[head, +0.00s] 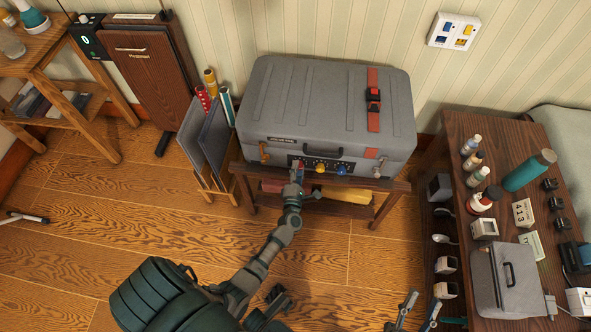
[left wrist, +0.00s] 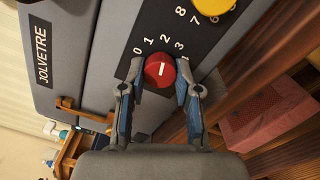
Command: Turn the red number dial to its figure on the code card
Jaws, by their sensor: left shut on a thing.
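The grey suitcase (head: 325,115) lies on a low wooden rack, its dial panel facing me. In the left wrist view the red dial (left wrist: 160,71) has figures 0, 1, 2 and 3 around it; its white mark points between 1 and 2 or near 2. My left gripper (head: 297,172) is shut on the red dial, one finger either side, also in the left wrist view (left wrist: 159,92). A card (head: 523,212) on the right table seems to read 4 1 3; its colours are too small to tell. My right gripper (head: 424,299) is open at the bottom edge.
A yellow dial (head: 320,168) and a blue dial (head: 342,170) sit right of the red one. Bottles and a grey box (head: 507,282) crowd the right table. A folder rack (head: 209,145) stands left of the suitcase. The floor in front is clear.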

